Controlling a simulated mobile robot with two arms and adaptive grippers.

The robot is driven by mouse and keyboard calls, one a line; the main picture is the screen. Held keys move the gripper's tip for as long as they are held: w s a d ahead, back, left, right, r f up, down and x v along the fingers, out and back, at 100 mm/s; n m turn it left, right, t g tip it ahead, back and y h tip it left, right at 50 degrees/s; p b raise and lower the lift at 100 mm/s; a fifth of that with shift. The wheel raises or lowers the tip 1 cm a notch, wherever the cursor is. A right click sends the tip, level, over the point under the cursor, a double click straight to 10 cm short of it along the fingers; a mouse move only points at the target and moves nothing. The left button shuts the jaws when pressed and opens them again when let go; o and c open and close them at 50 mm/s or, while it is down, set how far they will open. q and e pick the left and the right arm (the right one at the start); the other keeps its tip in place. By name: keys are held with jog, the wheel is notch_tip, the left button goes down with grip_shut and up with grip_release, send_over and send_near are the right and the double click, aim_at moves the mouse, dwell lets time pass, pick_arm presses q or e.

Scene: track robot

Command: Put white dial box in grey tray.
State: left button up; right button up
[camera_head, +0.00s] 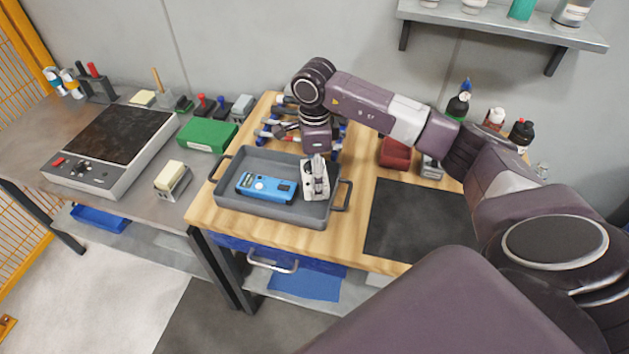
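The grey tray (232,203) lies on the wooden table top, with a handle at each end. A blue handheld device (262,187) lies flat in its left part. A white box-like thing (310,190), which seems to be the white dial box, is in the right part of the tray. My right gripper (317,176) comes down from above, right at this white thing and partly covering it. Its fingers are too small and blended with the white thing to tell whether they grip it. The dial itself is not clear. My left gripper is not in view.
A black mat (420,220) lies right of the tray and a red bin (395,153) behind it. Tools (280,130) lie behind the tray. A green box (207,135) and a dark-topped hot plate (115,140) stand on the left bench. A wall shelf (500,22) hangs at upper right.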

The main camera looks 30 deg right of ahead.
notch_tip(320, 180, down, 3)
jog(key=shift+f+p, duration=0.15)
jog(key=shift+p, duration=0.15)
jog(key=shift+f, duration=0.2)
jog(key=o, duration=1.3)
jog(key=shift+r, duration=0.1)
